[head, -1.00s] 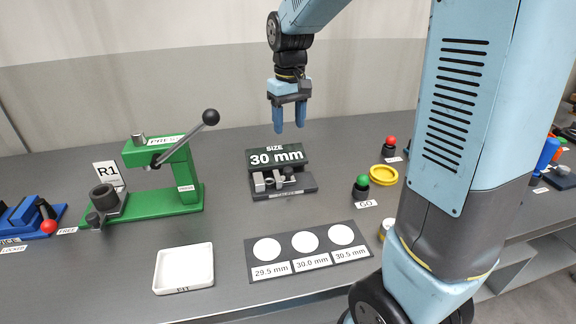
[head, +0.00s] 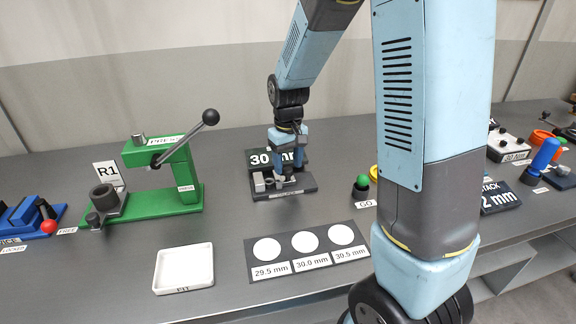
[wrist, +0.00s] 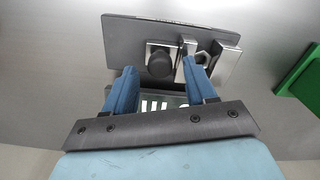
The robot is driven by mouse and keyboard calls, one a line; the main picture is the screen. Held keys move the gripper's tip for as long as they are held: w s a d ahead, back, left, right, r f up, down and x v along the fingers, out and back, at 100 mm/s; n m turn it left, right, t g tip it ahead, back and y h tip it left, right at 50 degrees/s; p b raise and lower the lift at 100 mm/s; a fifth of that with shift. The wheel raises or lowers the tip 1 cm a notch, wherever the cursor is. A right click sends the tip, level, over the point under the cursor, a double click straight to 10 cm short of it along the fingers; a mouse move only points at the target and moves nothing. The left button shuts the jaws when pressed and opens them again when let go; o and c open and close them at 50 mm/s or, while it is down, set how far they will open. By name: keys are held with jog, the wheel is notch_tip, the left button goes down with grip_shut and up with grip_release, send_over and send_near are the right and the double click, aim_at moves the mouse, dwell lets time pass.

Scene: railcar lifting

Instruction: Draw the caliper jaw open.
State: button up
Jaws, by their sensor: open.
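The caliper (head: 307,187) stands on a dark base plate at the middle of the bench, below a sign of which "30" and "mm" show. In the wrist view its base plate (wrist: 125,35) carries metal blocks, a dark round knob (wrist: 159,62) and a hex nut (wrist: 204,58). My gripper (head: 287,168) is low over the caliper and partly hides it and the sign. In the wrist view my gripper (wrist: 160,70) is open, with the knob between the lines of its blue fingers. The right fingertip overlaps an upright metal plate; I cannot tell whether they touch.
A green press (head: 170,180) stands to the left. A white tray (head: 184,268) and a dark mat (head: 266,249) with three white discs lie in front. A green-topped button (head: 361,186) is to the right. My arm hides part of the bench's right side.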

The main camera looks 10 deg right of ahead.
jog(key=shift+f, duration=0.65)
jog(key=shift+c, duration=0.3)
grip_shut()
